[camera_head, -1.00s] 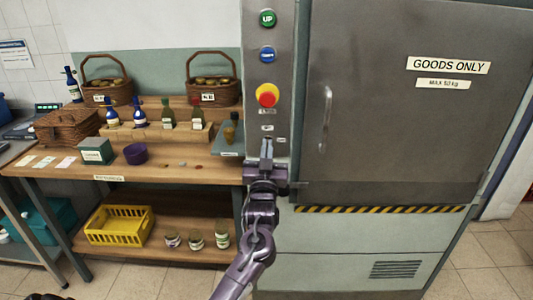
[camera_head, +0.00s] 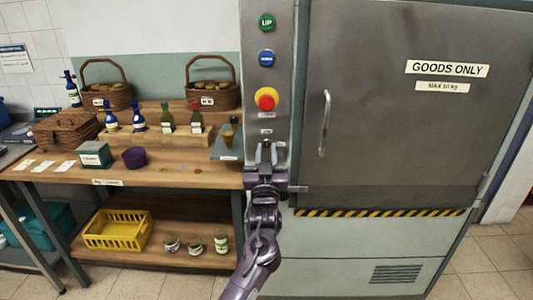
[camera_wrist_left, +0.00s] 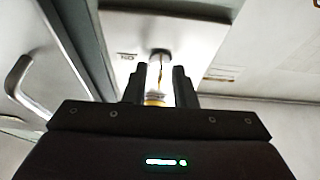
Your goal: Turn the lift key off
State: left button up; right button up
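The lift's control panel (camera_head: 268,75) is a grey metal column with a green UP button (camera_head: 267,22), a blue button (camera_head: 266,58) and a red stop button on yellow (camera_head: 266,98). My left gripper (camera_head: 266,149) is at the panel's lower part, below the stop button, and hides the key there in the head view. In the left wrist view, the round key switch (camera_wrist_left: 159,54) shows just beyond my fingertips (camera_wrist_left: 161,72). A thin piece with a yellowish part (camera_wrist_left: 154,99) shows between the fingers, which stand apart. I cannot tell how the key is turned. My right gripper is out of view.
The closed lift door (camera_head: 400,100) with its upright handle (camera_head: 325,123) is right of the panel. A wooden table (camera_head: 190,175) with bottles, baskets and a purple bowl (camera_head: 135,157) stands to the left. A yellow crate (camera_head: 118,230) is on its lower shelf.

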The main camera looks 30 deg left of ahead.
pick_arm(q)
jog(key=b+v, duration=0.1)
jog(key=v, duration=0.7)
jog(key=shift+b, duration=0.4)
jog(key=shift+w, duration=0.1)
